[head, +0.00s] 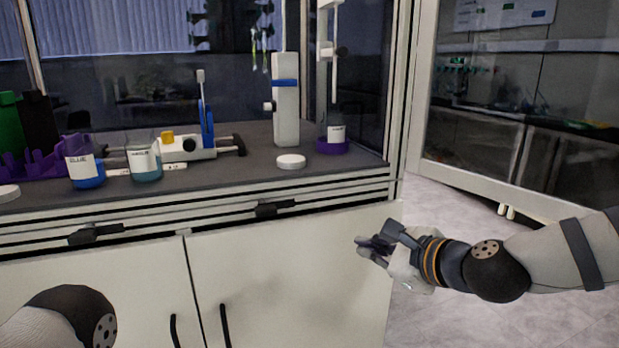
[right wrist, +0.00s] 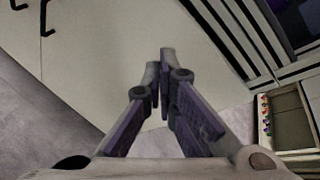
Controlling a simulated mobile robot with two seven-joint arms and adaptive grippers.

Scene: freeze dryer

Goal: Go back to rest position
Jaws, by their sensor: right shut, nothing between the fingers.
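My right gripper (head: 364,247) is shut and empty. It hangs in front of the white cabinet below the bench top, near the cabinet's right edge, apart from any object. In the right wrist view its two fingers (right wrist: 158,65) meet at the tips with nothing between them. My left arm shows only as a rounded piece at the bottom left of the head view; the left gripper is out of sight.
On the dark bench top (head: 235,165) stand a blue-filled beaker (head: 86,165), another beaker (head: 144,160), a white lid (head: 291,161) and a white stand (head: 286,110). The cabinet (head: 290,270) has black handles. An open glass door (head: 520,120) stands at right. Floor (head: 430,318) is clear.

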